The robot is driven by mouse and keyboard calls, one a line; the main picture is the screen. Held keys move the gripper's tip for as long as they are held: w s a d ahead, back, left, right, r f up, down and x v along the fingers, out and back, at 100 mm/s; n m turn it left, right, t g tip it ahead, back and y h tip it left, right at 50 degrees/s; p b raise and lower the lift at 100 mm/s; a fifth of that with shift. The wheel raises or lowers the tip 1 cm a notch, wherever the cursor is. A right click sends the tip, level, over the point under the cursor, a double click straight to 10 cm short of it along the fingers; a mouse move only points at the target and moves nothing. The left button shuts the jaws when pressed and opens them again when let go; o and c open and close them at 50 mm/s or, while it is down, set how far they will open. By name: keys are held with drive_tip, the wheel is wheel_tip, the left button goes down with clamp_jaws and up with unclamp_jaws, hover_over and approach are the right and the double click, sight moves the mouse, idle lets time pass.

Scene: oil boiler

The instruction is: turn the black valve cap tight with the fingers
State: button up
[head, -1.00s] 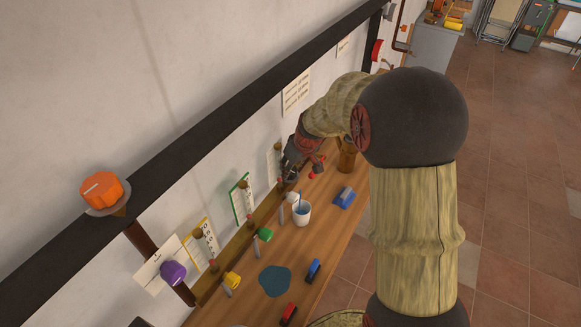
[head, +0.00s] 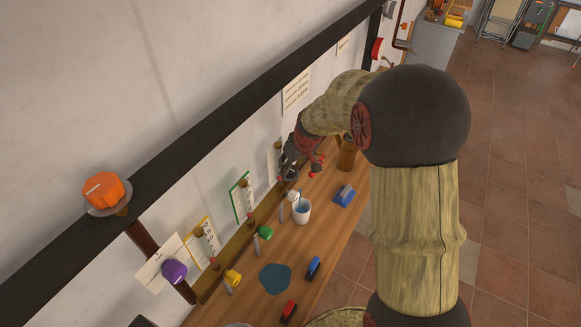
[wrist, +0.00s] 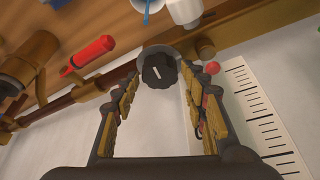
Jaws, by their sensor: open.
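The black valve cap (wrist: 158,72) is a round knob with a white line on its face, in a grey collar on the wooden rail. In the wrist view it sits at upper middle, just beyond and between the fingertips. My gripper (wrist: 163,83) is open, with its wood-padded fingers spread to either side of the cap; I cannot tell whether they touch it. In the head view my gripper (head: 290,166) is at the wall-side rail, and the arm and gripper mostly hide the cap.
A red-handled tool (wrist: 93,52) lies left of the cap. A small red ball (wrist: 207,48) and a scale card (wrist: 262,120) are at the right. A white cup (head: 302,212), a blue block (head: 344,195) and green, yellow and purple (head: 174,271) knobs are nearby.

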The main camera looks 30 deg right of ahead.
drive_tip(key=v, duration=1.1)
drive_tip(key=shift+r, duration=0.2)
drive_tip(key=shift+s, duration=0.1)
